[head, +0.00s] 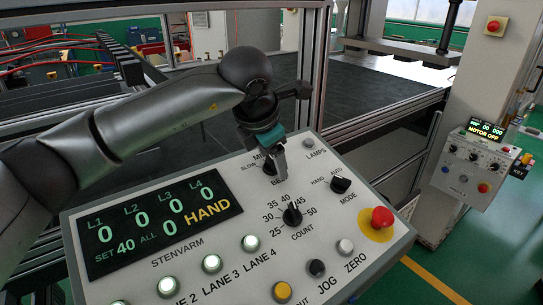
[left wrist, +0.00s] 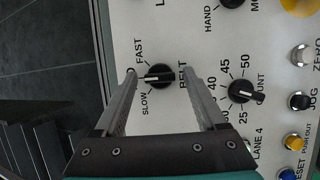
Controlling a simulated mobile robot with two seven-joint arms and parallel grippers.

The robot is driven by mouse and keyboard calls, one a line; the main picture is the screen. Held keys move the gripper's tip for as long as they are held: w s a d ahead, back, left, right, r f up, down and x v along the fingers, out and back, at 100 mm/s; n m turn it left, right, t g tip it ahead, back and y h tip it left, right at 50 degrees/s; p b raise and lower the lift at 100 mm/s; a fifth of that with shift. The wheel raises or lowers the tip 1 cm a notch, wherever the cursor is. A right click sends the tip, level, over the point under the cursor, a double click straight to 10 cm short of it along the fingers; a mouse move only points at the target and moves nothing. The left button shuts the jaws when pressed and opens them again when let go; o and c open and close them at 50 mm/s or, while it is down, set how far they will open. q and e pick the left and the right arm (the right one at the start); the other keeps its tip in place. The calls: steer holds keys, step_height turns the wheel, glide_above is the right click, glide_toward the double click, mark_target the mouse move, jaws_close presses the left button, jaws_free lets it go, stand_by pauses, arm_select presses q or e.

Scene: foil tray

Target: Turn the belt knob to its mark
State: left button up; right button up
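The belt knob (left wrist: 159,76) is a black knob with a white pointer line, on the pale control panel. In the left wrist view its line points left, between the SLOW and FAST labels, toward a label mostly hidden by a finger. My left gripper (left wrist: 159,78) is open, with one finger on each side of the knob and gaps showing between. In the head view the left gripper (head: 276,170) reaches down at the BELT label and partly hides the knob (head: 268,168). My right gripper is in neither view.
The count knob (head: 292,214) is close in front, and the mode knob (head: 340,184) is to the right. A red stop button (head: 382,217) and lit lane buttons (head: 212,263) are on the same panel. A display (head: 160,222) reads HAND. A dark conveyor (head: 365,95) lies behind.

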arm_select(q)
jaws_close()
stand_by(0.3)
steer(key=shift+f+n+b, duration=0.15)
steer(key=shift+n+b, duration=0.15)
steer(key=shift+b, duration=0.6)
steer(key=n+b, duration=0.2)
steer(key=b, duration=0.2)
steer(key=n+t+y+b, duration=0.1)
steer(key=n+b, duration=0.1)
steer(key=b, duration=0.2)
steer(key=n+t+y+b, duration=0.1)
steer(key=n+b, duration=0.2)
steer(key=b, duration=0.1)
steer(key=shift+s+d+f, duration=0.1)
steer(key=shift+s+d, duration=0.05)
steer(key=shift+d, duration=0.1)
steer(key=shift+n+y+b, duration=0.7)
steer(key=shift+n+b, duration=0.45)
steer(key=shift+n, duration=0.15)
steer(key=shift+r, duration=0.2)
steer(key=shift+o, duration=0.6)
jaws_free()
